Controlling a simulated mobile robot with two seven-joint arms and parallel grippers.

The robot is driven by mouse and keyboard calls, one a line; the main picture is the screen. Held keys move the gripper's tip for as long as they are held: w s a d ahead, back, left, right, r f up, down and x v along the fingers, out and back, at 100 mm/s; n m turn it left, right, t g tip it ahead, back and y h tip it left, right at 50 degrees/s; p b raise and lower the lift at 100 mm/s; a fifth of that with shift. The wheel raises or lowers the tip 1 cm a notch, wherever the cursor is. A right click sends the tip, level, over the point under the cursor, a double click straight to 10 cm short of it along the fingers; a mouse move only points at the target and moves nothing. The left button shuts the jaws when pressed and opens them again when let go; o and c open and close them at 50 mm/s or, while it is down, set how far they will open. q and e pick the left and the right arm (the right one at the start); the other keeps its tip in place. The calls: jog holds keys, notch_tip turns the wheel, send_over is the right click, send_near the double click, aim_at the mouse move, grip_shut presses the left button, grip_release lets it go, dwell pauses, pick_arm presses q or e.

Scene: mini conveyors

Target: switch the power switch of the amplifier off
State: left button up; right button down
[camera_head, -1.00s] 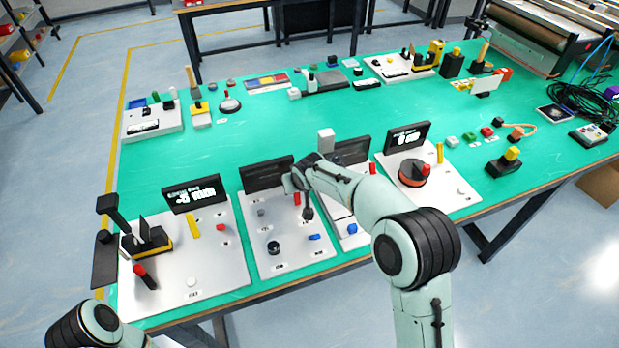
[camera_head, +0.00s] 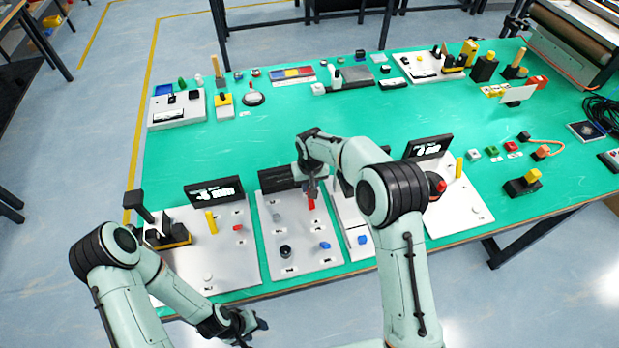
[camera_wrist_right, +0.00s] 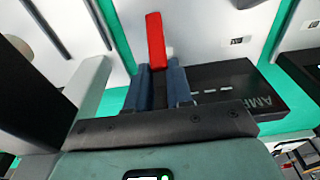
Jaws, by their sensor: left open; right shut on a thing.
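The amplifier panel (camera_head: 300,258) is a pale plate with a dark display at its back edge. In the right wrist view, the display (camera_wrist_right: 225,88) shows "AMP" and a few dashes. A red lever (camera_wrist_right: 155,40) stands out from the plate; it also shows in the head view (camera_head: 312,204). My right gripper (camera_wrist_right: 160,88) is shut on the red lever, its blue-grey fingers on either side of the lever's near end. In the head view, my right gripper (camera_head: 311,188) is above the panel's back part. My left gripper (camera_head: 252,330) is open and empty in front of the table's front edge.
The amplifier panel also carries a black knob (camera_head: 285,251) and a blue switch (camera_head: 324,245). Neighbouring panels stand close on both sides, the left one with a lit display (camera_head: 214,190).

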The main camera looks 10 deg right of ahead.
dwell(0.4)
jog(key=c, duration=1)
grip_release()
notch_tip(320, 180, up, 13)
jog(key=s, duration=0.1)
jog(key=shift+s+r, duration=0.15)
jog(key=shift+s, duration=0.05)
jog(key=shift+d, duration=0.1)
